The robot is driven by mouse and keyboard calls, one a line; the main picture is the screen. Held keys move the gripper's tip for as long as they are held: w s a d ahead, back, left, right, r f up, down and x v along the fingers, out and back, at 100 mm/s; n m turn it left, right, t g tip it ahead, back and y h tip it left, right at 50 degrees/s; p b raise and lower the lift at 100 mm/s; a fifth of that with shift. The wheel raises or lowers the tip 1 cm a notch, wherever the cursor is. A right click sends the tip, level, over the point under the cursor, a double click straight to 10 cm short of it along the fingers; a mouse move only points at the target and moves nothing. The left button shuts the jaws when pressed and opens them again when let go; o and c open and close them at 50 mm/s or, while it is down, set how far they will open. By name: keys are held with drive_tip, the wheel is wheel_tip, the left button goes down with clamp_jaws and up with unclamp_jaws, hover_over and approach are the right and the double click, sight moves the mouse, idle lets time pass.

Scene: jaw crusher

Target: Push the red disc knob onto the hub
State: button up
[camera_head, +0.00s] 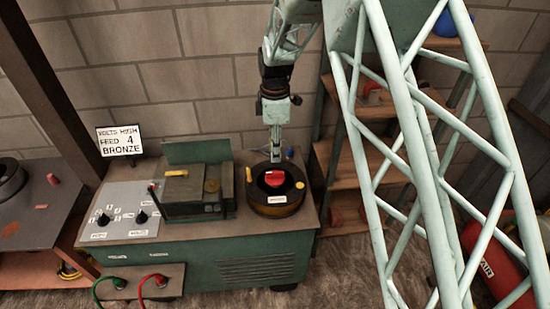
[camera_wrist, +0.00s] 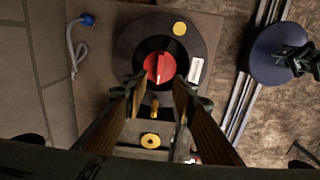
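The red disc knob (camera_head: 275,178) lies in the dark centre of the round black-topped housing (camera_head: 290,203), at the right end of the green bench. In the wrist view the knob (camera_wrist: 159,67) shows a raised bar and sits near the middle of the dark ring (camera_wrist: 130,45). The hub is hidden under the knob, and I cannot tell how far down the knob sits. My gripper (camera_head: 276,157) points down just above the knob. In the wrist view its two fingers (camera_wrist: 157,86) are apart with nothing between the tips, the knob just beyond them.
A control panel (camera_head: 122,215) with dials and a green box with a yellow-topped lid (camera_head: 185,188) stand left of the housing. A sign (camera_head: 119,140) stands behind. Wooden shelves (camera_head: 350,165) are at the right. A blue-ended grey cable (camera_wrist: 87,19) lies beside the housing.

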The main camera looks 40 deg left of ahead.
drive_tip(key=shift+r, duration=0.6)
idle(0.3)
